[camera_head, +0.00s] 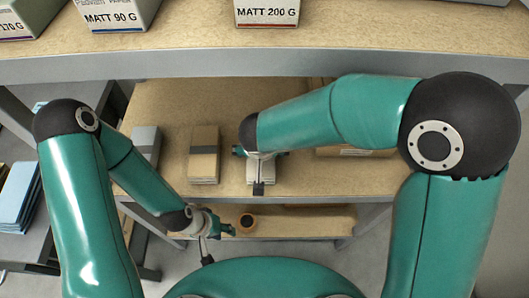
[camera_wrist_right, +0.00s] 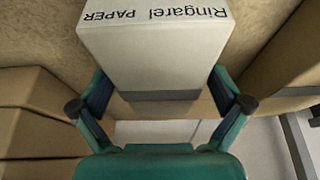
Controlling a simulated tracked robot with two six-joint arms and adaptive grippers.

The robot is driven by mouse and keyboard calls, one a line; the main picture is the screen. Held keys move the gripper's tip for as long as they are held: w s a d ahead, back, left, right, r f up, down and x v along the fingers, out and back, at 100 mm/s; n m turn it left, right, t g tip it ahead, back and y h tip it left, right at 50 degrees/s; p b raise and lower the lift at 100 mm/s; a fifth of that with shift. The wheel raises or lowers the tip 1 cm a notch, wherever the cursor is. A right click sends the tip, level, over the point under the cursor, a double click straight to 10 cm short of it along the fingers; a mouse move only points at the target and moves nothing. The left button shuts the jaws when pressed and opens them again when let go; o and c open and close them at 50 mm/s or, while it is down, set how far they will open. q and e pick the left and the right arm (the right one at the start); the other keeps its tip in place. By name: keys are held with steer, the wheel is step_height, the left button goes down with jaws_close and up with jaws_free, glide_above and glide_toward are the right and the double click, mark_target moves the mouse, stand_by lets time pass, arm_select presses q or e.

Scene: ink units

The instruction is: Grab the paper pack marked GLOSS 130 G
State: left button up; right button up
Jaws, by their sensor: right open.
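No label reading GLOSS 130 G can be read in either view. In the head view my right gripper (camera_head: 260,153) is over the middle shelf, its fingers spread, with the arm hiding much behind it. In the right wrist view a white pack printed "Ringarel PAPER" (camera_wrist_right: 155,55) lies ahead, between the open fingers of the right gripper (camera_wrist_right: 161,106); whether they touch it I cannot tell. Its grade label is not visible. My left gripper (camera_head: 222,226) hangs low in front of the middle shelf, its jaw opening unclear, with no pack visible at it.
On the upper shelf (camera_head: 380,40) stand packs marked MATT 90 G (camera_head: 113,18), MATT 200 G (camera_head: 267,14) and 170 G (camera_head: 18,22). The middle shelf (camera_head: 320,178) holds brown packs (camera_head: 203,155) and a grey one (camera_head: 147,142).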

steer(key=c, duration=1.5)
steer(key=shift+r, duration=0.1)
steer(key=shift+c, duration=0.4)
steer(key=shift+r, duration=0.1)
